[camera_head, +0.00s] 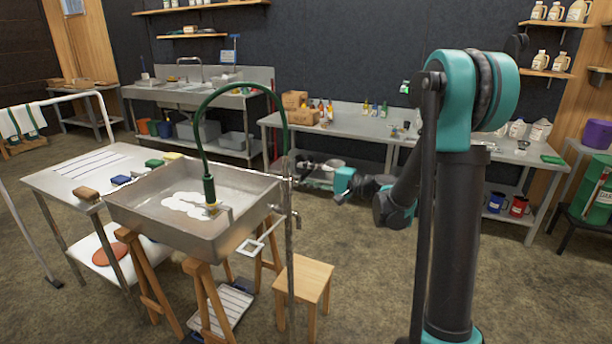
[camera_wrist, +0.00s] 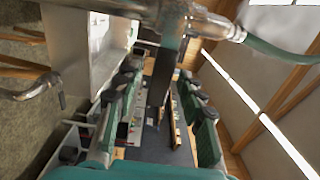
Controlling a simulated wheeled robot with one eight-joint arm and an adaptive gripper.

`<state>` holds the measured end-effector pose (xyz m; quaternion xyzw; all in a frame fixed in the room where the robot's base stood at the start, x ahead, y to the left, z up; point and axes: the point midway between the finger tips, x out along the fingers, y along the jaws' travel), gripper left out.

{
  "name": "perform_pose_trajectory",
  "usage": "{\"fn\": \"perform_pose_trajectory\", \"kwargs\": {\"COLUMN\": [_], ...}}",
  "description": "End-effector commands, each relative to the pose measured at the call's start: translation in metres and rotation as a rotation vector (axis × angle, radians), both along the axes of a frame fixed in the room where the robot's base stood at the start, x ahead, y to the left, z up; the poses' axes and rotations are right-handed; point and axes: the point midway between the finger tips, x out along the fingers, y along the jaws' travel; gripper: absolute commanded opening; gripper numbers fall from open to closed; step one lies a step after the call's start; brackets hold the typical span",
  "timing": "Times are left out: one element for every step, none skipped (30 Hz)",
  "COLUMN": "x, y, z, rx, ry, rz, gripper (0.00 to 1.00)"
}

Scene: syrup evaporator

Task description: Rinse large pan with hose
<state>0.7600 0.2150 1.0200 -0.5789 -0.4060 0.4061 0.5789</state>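The large pan (camera_head: 150,232) is a shallow rectangular metal tray on wooden trestles in the head view. White liquid or foam (camera_head: 190,204) lies on its floor. The green hose (camera_head: 230,86) arches over it, with its dark green nozzle end (camera_head: 209,188) pointing down into the pan. The hose also shows at upper right in the wrist view (camera_wrist: 280,52), joined to a metal fitting. My gripper (camera_head: 306,165) is right of the pan, near the upright metal pipe (camera_head: 289,205). In the wrist view its fingers (camera_wrist: 160,85) are spread apart; contact with the pipe is unclear.
A small wooden stool (camera_head: 304,277) stands below, right of the pan. A metal table (camera_head: 62,180) with colored blocks or sponges adjoins the left. A long bench (camera_head: 350,125) with bottles is behind. Open floor lies between the stool and that bench.

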Motion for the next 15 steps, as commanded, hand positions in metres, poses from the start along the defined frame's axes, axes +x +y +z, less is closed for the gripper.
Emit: {"fn": "perform_pose_trajectory", "kwargs": {"x": [0.0008,0.0011,0.0014,0.0014,0.0015,0.0015,0.0015,0.0015,0.0014,0.0014,0.0014,0.0013,0.0013,0.0012,0.0012], "y": [0.0018,0.0025,0.0029,0.0031,0.0031,0.0031,0.003,0.003,0.0029,0.0029,0.0029,0.0028,0.0028,0.0028,0.0028], "z": [0.0,0.0,0.0,0.0,0.0,0.0,0.0,0.0,0.0,0.0,0.0,0.0,0.0,0.0,0.0], "rx": [0.0,0.0,0.0,0.0,0.0,0.0,0.0,0.0,0.0,0.0,0.0,0.0,0.0,0.0,0.0], "ry": [0.0,0.0,0.0,0.0,0.0,0.0,0.0,0.0,0.0,0.0,0.0,0.0,0.0,0.0,0.0], "rz": [0.0,0.0,-0.001,-0.001,-0.001,-0.001,-0.001,-0.001,-0.001,-0.001,-0.001,-0.001,-0.001,-0.001,-0.001], "gripper": [0.4,0.4,0.4,0.4,0.4,0.4,0.4,0.4,0.4,0.38,0.35,0.3,0.26,0.22,0.17]}}
